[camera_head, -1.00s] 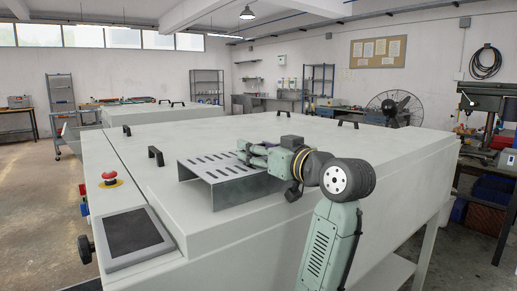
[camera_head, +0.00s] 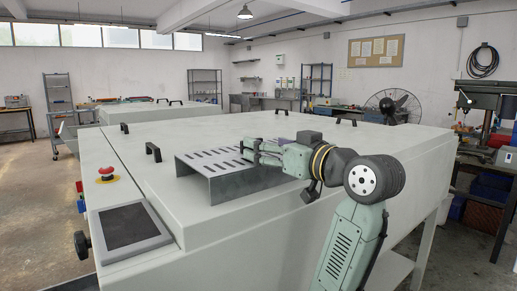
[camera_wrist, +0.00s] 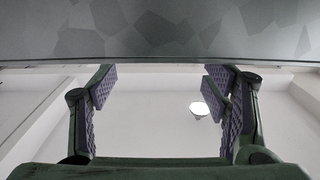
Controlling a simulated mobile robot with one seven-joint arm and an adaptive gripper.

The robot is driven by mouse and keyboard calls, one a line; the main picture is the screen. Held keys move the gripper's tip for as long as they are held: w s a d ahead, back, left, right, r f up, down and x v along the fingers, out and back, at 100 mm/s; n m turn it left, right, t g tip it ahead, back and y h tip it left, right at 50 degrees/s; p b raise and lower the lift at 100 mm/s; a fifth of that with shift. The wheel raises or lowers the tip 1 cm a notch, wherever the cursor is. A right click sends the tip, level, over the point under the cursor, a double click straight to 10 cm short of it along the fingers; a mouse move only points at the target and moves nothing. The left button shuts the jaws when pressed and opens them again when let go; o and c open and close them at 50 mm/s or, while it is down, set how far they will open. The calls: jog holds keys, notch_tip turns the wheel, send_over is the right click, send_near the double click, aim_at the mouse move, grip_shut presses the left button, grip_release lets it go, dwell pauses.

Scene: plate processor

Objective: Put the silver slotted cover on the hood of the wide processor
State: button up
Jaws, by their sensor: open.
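The silver slotted cover (camera_head: 205,162) sits upright on the flat pale top of the wide processor's hood (camera_head: 340,150), near its front left. Its slotted face is up and its bent sides reach down to the hood. My gripper (camera_head: 250,150) is at the cover's right end, with its fingers apart. In the wrist view, my open gripper (camera_wrist: 161,85) has purple-padded fingers with nothing held between them. A mottled grey metal surface (camera_wrist: 160,30), apparently the cover, fills the top of that view. Whether the fingertips touch the cover cannot be told.
Black handles (camera_head: 153,152) stand along the hood's edges. A red emergency button (camera_head: 106,173) and a dark control panel (camera_head: 125,228) are at the front left. Another pale machine (camera_head: 160,112) stands behind. The hood top behind and right of the cover is clear.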

jog(key=b+v, duration=0.1)
jog(key=v, duration=0.6)
dwell(0.3)
